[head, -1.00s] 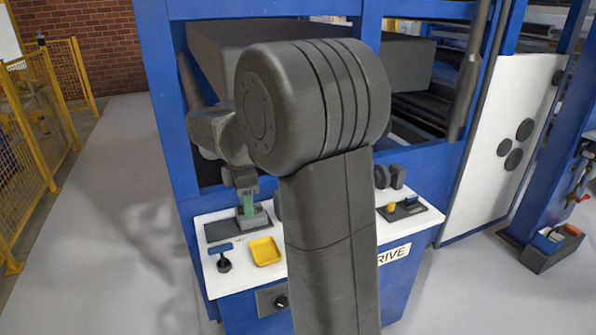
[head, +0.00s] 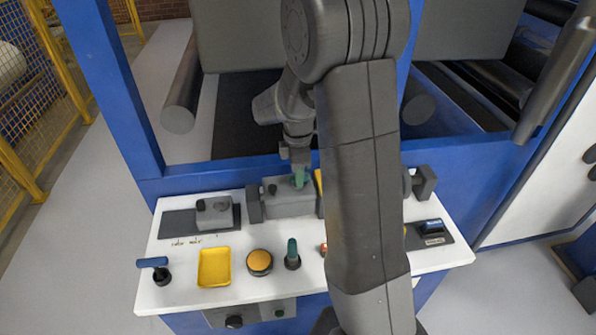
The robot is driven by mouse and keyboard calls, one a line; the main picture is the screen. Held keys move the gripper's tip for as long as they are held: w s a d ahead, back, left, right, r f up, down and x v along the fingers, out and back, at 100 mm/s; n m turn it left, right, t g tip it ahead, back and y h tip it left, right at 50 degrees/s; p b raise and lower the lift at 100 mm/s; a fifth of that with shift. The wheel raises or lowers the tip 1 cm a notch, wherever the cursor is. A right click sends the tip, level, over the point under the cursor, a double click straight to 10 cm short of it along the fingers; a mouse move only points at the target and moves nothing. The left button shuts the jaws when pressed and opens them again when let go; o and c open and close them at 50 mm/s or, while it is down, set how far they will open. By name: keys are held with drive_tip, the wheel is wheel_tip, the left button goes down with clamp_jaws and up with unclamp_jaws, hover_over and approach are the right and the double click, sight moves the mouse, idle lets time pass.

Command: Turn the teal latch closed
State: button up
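A small teal piece (head: 300,177) shows at the tip of my gripper (head: 298,163), against the top of a grey housing (head: 287,204) at the back of the white panel. I cannot tell whether this piece is the latch or whether it is held. My gripper points down over the housing; its fingers are small and partly hidden, so their opening does not show. A separate upright teal handle (head: 292,252) on a dark round base stands nearer the front of the panel. My arm hides the part of the panel to the right of the housing.
The white panel (head: 180,297) also carries a blue T-handle (head: 154,267), a yellow tray (head: 214,267), an orange button (head: 260,262), a grey block (head: 213,212) on a dark plate and a blue switch (head: 431,226). Blue frame posts (head: 112,92) stand behind.

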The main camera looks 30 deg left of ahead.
drive_tip(key=shift+s, duration=0.1)
clamp_jaws()
